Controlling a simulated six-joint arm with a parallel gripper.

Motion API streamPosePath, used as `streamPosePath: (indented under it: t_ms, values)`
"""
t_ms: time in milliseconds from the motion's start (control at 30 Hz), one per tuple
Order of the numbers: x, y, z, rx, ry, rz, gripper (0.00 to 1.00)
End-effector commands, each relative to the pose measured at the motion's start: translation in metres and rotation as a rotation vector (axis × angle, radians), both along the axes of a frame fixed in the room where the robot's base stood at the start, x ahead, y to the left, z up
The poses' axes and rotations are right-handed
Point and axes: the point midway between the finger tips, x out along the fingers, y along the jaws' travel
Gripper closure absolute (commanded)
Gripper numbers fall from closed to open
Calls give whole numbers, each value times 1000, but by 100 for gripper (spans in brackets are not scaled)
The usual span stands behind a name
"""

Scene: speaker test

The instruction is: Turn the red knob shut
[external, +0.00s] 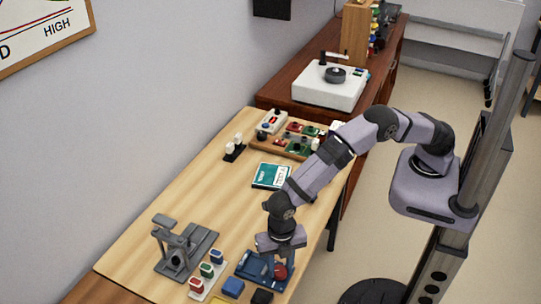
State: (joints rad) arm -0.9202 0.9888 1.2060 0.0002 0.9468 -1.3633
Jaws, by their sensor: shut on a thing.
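The red knob (280,271) sits at the right part of a blue panel (252,268) near the front right edge of the wooden table. My gripper (277,258) points down over the panel and is shut on the red knob. My gripper hides the upper part of the knob and some of the panel. The angle of the knob cannot be told at this size.
A blue block (233,288) and a black block (262,297) stand in front of the panel. A teal book (271,176) lies behind. The table's middle left is clear.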

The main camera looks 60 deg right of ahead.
Motion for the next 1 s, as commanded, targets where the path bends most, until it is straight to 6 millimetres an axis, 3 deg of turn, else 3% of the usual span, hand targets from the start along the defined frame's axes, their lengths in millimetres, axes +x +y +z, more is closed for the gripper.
streamPosePath:
  t_ms: [700, 733, 800, 1000]
  values:
    - [1, 0, 1, 0, -1, -102, 91]
    - [1, 0, 1, 0, -1, -102, 66]
    - [1, 0, 1, 0, -1, -102, 50]
    - [1, 0, 1, 1, -2, -101, 50]
